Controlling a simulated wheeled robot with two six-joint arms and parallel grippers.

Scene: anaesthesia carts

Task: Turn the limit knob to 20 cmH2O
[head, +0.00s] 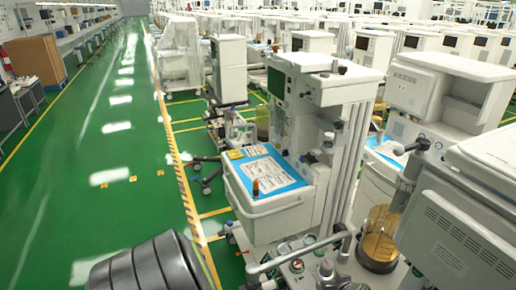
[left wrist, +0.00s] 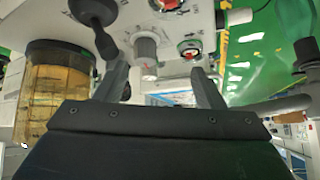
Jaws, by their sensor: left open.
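A grey ribbed knob (left wrist: 146,48) with a small red mark beneath it stands out from a white panel in the left wrist view. I take it to be the limit knob; its scale is too small to read. My left gripper (left wrist: 163,80) has its two dark fingers apart, and the knob shows between and beyond their tips. I cannot tell whether a finger touches it. In the head view, small knobs (head: 326,268) show low on the nearest cart, and I cannot tell which one matches. My left gripper's fingers and my right gripper are not in the head view.
An amber canister (left wrist: 52,90) stands at left. In the head view, a grey tube (head: 300,247) crosses near the knobs, and green floor (head: 110,150) lies open at left.

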